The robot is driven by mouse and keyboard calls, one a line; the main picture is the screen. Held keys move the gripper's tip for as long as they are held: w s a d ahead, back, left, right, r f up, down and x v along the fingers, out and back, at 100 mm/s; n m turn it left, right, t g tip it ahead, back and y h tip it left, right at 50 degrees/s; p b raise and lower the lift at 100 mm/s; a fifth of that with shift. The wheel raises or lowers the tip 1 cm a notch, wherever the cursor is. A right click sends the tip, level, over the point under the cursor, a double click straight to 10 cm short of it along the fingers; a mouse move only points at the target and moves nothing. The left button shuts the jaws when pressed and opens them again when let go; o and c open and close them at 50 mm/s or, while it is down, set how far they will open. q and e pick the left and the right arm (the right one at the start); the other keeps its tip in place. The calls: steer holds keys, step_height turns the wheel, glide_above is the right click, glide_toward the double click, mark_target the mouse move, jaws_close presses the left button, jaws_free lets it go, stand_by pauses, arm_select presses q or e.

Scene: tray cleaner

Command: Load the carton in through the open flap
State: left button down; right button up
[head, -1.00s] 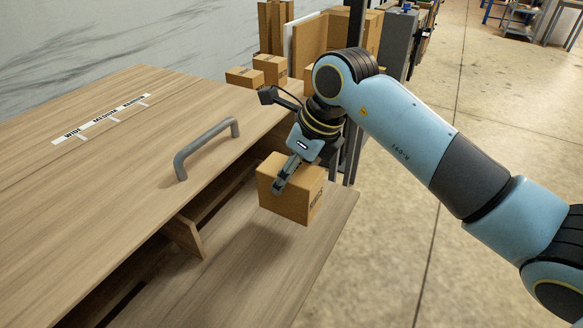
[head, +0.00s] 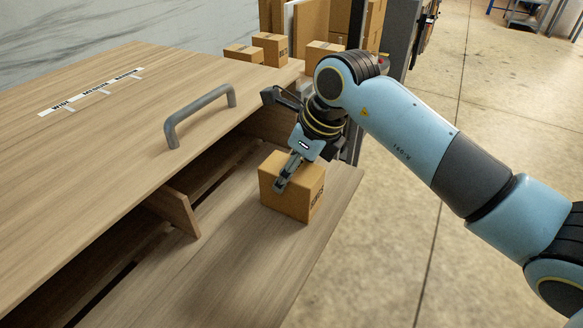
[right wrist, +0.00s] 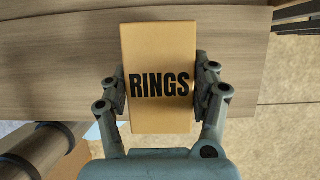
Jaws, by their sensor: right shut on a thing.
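The carton (head: 289,203) is a small brown box over the lowered wooden flap (head: 230,262); I cannot tell whether it touches the flap. My right gripper (head: 288,172) is shut on the carton from above. In the right wrist view the carton (right wrist: 158,50) shows the word "RINGS" and sits between both fingers of the gripper (right wrist: 160,88). The dark opening (head: 205,175) of the wooden cabinet (head: 120,110) lies left of the carton, above the flap, with a divider (head: 178,208) inside. My left gripper is not in view.
A grey handle (head: 200,112) stands up from the cabinet top. A label strip (head: 90,92) lies further left. Several other boxes (head: 270,45) stand behind the cabinet. Open floor (head: 470,130) lies to the right.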

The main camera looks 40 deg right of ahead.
steer(key=o, duration=1.6)
steer(key=v, duration=1.2)
